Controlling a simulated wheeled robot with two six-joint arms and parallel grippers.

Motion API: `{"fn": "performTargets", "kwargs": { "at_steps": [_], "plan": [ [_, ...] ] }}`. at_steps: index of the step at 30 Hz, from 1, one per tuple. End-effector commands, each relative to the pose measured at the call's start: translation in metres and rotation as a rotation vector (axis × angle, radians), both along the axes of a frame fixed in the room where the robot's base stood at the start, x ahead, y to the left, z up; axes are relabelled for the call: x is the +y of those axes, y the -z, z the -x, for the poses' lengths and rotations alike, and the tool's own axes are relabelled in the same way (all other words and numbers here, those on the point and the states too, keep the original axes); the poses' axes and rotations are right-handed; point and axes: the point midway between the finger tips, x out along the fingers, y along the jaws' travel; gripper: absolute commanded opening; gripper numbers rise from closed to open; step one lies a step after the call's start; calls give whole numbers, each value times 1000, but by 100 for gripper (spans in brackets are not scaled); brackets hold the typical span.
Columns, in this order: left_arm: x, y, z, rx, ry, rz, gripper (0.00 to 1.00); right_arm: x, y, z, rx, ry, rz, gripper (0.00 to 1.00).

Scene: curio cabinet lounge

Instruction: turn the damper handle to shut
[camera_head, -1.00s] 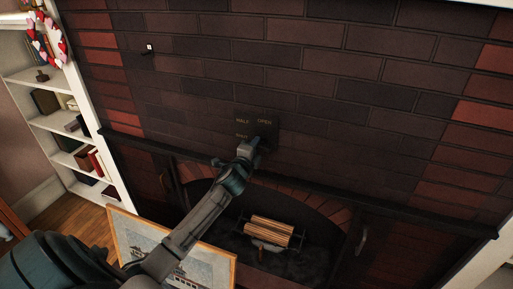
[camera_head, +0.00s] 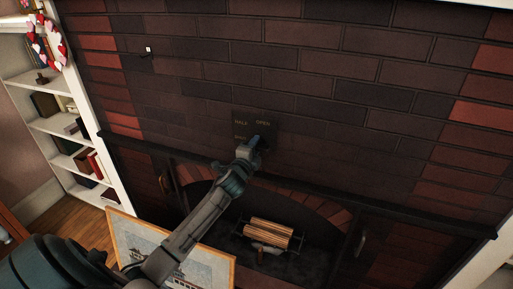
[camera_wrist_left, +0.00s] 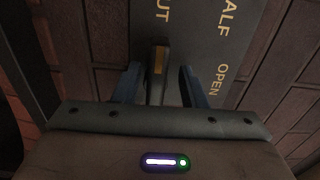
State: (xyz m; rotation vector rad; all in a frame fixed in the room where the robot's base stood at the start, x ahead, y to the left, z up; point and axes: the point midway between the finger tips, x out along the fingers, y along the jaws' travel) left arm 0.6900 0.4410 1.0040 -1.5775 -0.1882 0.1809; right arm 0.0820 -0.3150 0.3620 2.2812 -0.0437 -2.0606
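The dark damper plate (camera_head: 241,116) is on the brick wall above the fireplace, with HALF and OPEN lettering. My left gripper (camera_head: 256,141) is at its lower part and hides some of it. In the left wrist view, the damper handle (camera_wrist_left: 158,72), a dark bar with a brass-coloured strip, stands between the two fingers of my left gripper (camera_wrist_left: 161,84). The fingers are apart, with a gap visible on the handle's right side. The plate (camera_wrist_left: 196,45) there shows HALF, OPEN and the letters UT next to the handle. My right gripper is out of view.
A dark mantel ledge (camera_head: 350,200) runs below the plate, above the arched firebox with logs (camera_head: 268,234). A framed picture (camera_head: 222,262) leans at the front, under my left arm. A white bookshelf (camera_head: 75,125) stands at left. A small hook (camera_head: 147,53) is on the wall.

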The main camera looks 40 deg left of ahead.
Motion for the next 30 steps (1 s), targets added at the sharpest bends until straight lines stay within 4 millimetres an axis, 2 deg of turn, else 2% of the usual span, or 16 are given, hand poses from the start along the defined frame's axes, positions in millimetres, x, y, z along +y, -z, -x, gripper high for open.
{"fn": "performTargets", "kwargs": {
  "at_steps": [4, 8, 15, 21, 25, 30],
  "plan": [
    [0, 1, 3, 0, 0, -2, 38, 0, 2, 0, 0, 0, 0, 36],
    [-4, 3, 17, 2, 0, -4, 38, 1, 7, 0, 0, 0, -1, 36],
    [-17, 3, 63, 2, 2, -5, 38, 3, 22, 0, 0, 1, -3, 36],
    [-26, 0, 94, 0, 2, -5, 38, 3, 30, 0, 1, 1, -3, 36],
    [-29, -1, 104, -1, 1, -2, 38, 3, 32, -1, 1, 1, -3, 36],
    [-30, -3, 108, -1, 1, -2, 38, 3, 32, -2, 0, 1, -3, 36]
  ]
}}
